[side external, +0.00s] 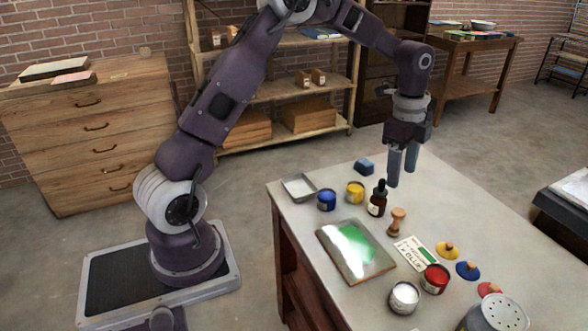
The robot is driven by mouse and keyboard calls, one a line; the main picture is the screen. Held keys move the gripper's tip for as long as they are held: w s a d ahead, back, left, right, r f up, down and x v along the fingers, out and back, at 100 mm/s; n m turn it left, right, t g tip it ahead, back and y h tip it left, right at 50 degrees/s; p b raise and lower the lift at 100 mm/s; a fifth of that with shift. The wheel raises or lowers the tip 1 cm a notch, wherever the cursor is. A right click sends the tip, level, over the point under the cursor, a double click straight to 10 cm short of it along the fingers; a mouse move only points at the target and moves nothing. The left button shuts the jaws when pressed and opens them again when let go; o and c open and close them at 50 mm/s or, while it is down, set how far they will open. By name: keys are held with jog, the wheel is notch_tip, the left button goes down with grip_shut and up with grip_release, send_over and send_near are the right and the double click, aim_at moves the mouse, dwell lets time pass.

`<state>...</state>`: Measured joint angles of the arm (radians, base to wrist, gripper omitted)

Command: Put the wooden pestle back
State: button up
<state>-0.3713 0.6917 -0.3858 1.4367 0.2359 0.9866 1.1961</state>
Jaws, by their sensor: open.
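The wooden pestle (397,222) stands on the pale table top, just right of a dark dropper bottle and behind a printed card. It has a rounded knob on top and a narrower waist. My gripper (402,178) hangs above the table with its fingers pointing down. The fingers are apart with nothing between them. It appears above and behind the pestle, apart from it.
A slab with green paint (335,240) lies left of the card (416,253). Around are the dropper bottle (377,200), blue pot (326,201), yellow pot (355,194), red pot (435,279), white pot (404,297), several lids, a shallow tray (299,180) and a perforated canister (497,316).

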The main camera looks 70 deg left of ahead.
jog(key=s+d+r+n+t+y, duration=0.1)
jog(key=s+d+r+n, duration=0.15)
jog(key=s+r, duration=0.5)
jog(key=s+d+r+n+t+y, duration=0.1)
jog(key=s+r+n, duration=0.4)
jog(key=s, duration=0.4)
jog(key=s+d+n+t+h, duration=0.1)
jog(key=s+n, duration=0.5)
jog(key=s, duration=0.9)
jog(key=shift+s+d+n+t+h, duration=0.15)
jog(key=shift+d+n+t+h, duration=0.2)
jog(key=shift+d+t, duration=0.4)
jog(key=shift+a, duration=0.15)
